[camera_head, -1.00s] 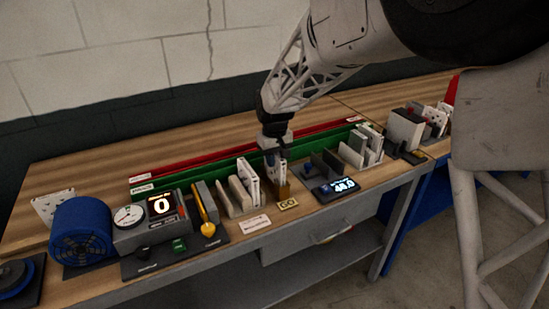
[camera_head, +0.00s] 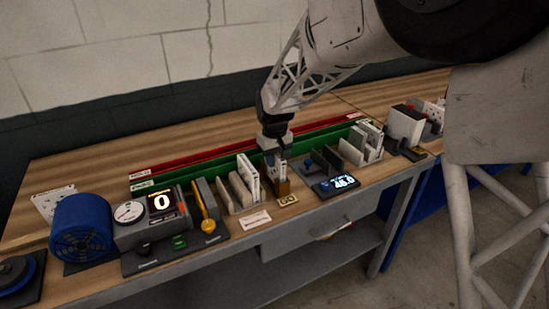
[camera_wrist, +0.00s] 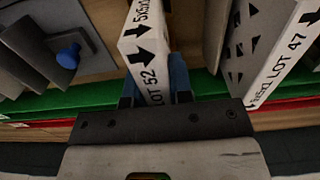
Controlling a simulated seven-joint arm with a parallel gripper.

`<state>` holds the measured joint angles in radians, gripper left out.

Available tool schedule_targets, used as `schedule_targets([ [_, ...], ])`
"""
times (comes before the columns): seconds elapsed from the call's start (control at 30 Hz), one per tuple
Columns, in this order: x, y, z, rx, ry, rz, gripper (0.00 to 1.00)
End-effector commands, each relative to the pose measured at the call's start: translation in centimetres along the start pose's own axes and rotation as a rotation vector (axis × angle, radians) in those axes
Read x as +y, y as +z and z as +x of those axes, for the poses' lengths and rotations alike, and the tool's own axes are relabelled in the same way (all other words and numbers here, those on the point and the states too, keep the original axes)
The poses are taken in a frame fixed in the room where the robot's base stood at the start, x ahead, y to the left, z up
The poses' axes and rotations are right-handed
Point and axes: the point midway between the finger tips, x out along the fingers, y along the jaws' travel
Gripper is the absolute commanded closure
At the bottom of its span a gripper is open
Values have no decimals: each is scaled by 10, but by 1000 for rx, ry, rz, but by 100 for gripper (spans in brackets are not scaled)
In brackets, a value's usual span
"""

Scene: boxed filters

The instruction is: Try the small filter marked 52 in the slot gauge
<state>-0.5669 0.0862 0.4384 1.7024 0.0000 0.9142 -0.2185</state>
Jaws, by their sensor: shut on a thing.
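The small filter (camera_wrist: 146,50), white-edged and printed "LOT 52" with black arrows, is between the blue-padded fingers of my gripper (camera_wrist: 154,90) in the wrist view. My gripper (camera_head: 274,158) is shut on it. In the head view the filter (camera_head: 281,171) stands about upright at the brass-brown slot gauge (camera_head: 284,188), behind a "GO" plate (camera_head: 288,200). Its lower end is at the gauge; I cannot tell how deep it sits in the slot. The gauge is not clearly visible in the wrist view.
A filter marked "LOT 47" (camera_wrist: 285,60) stands close by in a rack (camera_head: 240,200). A dark fixture with a blue knob (camera_wrist: 68,55) and a lit display (camera_head: 344,182) is on the other side. Green (camera_head: 150,186) and red (camera_head: 140,174) trays run behind.

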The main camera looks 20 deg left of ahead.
Motion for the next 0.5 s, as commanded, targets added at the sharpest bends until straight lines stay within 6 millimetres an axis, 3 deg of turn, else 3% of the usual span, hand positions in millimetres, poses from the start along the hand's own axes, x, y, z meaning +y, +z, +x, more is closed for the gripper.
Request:
schedule_targets([
  [0.5, 0, 0, 4, 0, 0, 0, 100],
])
